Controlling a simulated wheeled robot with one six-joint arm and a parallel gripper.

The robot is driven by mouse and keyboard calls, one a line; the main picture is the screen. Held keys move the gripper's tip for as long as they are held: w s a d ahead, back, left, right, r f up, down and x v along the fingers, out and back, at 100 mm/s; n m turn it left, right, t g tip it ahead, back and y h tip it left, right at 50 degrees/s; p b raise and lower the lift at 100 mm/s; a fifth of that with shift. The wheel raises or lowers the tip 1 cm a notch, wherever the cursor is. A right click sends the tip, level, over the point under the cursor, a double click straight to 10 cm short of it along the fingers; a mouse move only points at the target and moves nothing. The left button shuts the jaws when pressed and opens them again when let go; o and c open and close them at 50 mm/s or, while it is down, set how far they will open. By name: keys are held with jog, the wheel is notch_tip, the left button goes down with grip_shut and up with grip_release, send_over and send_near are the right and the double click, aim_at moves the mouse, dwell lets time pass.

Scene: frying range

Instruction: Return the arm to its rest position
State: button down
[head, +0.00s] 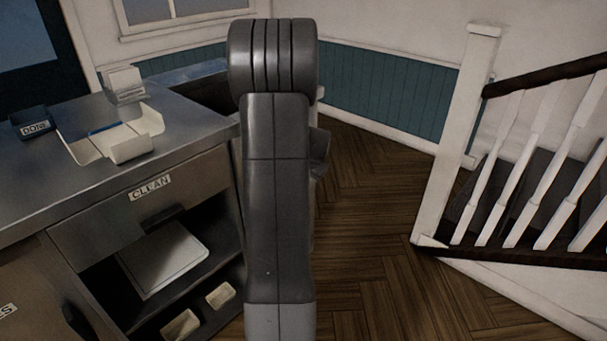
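My arm (277,190) stands upright in the middle of the head view, its grey links seen from close by. A rounded joint is at its top, in front of the window wall. A small part of the arm shows at its right side, behind the upright link. My gripper is hidden or outside the view, so its fingers do not show.
A steel counter (190,120) on the left carries an open white box (105,135), a white holder (125,84) and a dark labelled block (35,122). Below, a drawer marked CLEAN (150,195) is above open shelves. A white stair railing (465,140) stands right; wooden floor (375,220) between is clear.

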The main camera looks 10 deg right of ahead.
jog(key=v, duration=0.3)
jog(key=shift+s+r, duration=0.1)
dwell(0.3)
